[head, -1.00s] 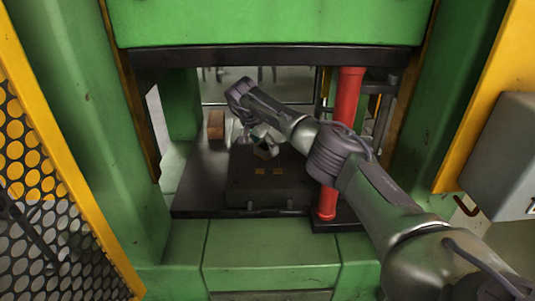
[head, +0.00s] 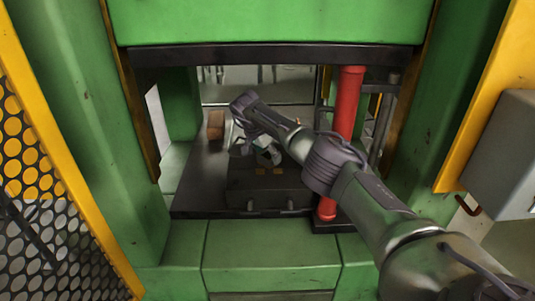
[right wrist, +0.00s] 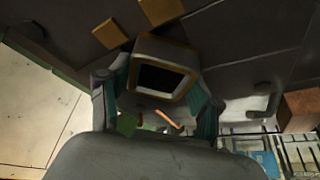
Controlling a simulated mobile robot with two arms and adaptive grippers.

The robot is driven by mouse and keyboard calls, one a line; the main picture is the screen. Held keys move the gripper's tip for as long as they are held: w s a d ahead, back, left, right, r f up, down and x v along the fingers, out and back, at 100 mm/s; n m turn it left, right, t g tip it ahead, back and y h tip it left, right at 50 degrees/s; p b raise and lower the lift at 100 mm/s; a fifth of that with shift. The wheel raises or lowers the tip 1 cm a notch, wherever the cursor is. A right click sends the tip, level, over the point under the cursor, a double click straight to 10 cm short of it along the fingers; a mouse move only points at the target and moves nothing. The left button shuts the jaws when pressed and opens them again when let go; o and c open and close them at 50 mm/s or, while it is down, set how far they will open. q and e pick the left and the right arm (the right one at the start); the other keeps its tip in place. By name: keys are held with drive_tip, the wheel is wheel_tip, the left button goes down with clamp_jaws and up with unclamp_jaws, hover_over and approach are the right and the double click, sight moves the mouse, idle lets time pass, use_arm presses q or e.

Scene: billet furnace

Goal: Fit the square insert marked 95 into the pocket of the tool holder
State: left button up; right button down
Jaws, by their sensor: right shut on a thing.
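My right gripper (head: 258,155) is over the dark block on the press bed, coming in from the right. In the right wrist view its two fingers with teal pads (right wrist: 157,95) are shut on a square piece (right wrist: 166,48), one finger on each side. The piece has a tan-edged rim around a black square face; no number is readable. I cannot make out the pocket. My left gripper is not in view.
A brown block (head: 216,125) stands at the back left of the bed. A red column (head: 345,105) rises close to my right arm. The dark upper plate (head: 275,56) hangs above. The bed's left part (head: 200,180) is clear.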

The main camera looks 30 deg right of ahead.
drive_tip(key=c, duration=0.5)
unclamp_jaws()
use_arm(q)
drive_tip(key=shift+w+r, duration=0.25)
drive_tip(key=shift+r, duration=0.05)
use_arm(e)
drive_tip(key=shift+o, duration=1.4)
drive_tip(key=shift+r, duration=0.25)
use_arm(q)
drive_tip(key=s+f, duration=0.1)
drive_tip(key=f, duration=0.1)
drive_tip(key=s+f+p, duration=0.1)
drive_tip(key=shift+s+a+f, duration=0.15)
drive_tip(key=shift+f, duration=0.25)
use_arm(e)
drive_tip(key=v, duration=0.7)
drive_tip(key=shift+r, duration=0.25)
drive_tip(key=shift+s+a, duration=0.1)
drive_tip(key=shift+a, duration=0.05)
